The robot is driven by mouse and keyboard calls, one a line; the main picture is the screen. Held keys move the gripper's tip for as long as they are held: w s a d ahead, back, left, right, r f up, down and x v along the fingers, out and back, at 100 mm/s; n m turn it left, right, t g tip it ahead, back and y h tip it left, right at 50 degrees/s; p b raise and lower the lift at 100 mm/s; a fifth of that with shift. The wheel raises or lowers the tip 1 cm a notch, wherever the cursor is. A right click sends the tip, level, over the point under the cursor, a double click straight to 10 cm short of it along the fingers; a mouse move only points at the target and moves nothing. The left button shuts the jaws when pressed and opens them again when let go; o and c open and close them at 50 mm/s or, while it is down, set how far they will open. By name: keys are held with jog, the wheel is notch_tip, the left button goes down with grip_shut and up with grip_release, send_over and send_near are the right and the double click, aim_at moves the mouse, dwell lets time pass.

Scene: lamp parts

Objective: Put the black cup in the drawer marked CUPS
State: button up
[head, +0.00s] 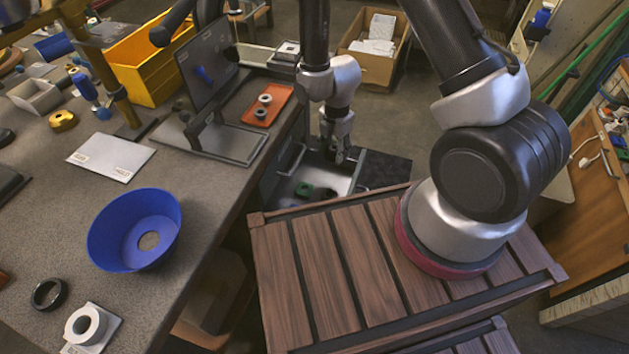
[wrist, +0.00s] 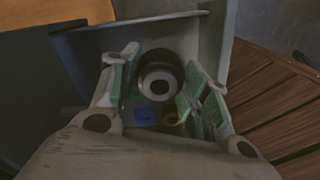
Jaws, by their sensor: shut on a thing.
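My gripper (head: 340,152) points down at an open drawer (head: 345,182) beside the workbench. In the wrist view its green-padded fingers (wrist: 157,88) are shut on the black cup (wrist: 160,70), a dark round part with a paler ring and dark hole inside. The cup is hard to make out in the head view. The drawer's grey wall (wrist: 205,45) shows beyond the fingers in the wrist view. A green part (head: 304,190) and a dark part (head: 328,192) lie in the drawer. I cannot read any drawer marking, or tell whether the cup touches the drawer floor.
A yellow ring (wrist: 172,118) and a blue piece (wrist: 148,115) show below the cup in the wrist view. The workbench (head: 190,262) carries a blue bowl (head: 112,238) and an orange tray (head: 280,97). A slatted wooden top (head: 315,270) lies in front of the drawer.

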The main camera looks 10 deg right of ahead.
send_over(331, 176)
notch_tip(331, 176, down, 6)
jog(key=shift+s+r, duration=0.1)
jog(key=shift+f, duration=2.2)
jog(key=o, duration=1)
jog(key=shift+f, duration=0.15)
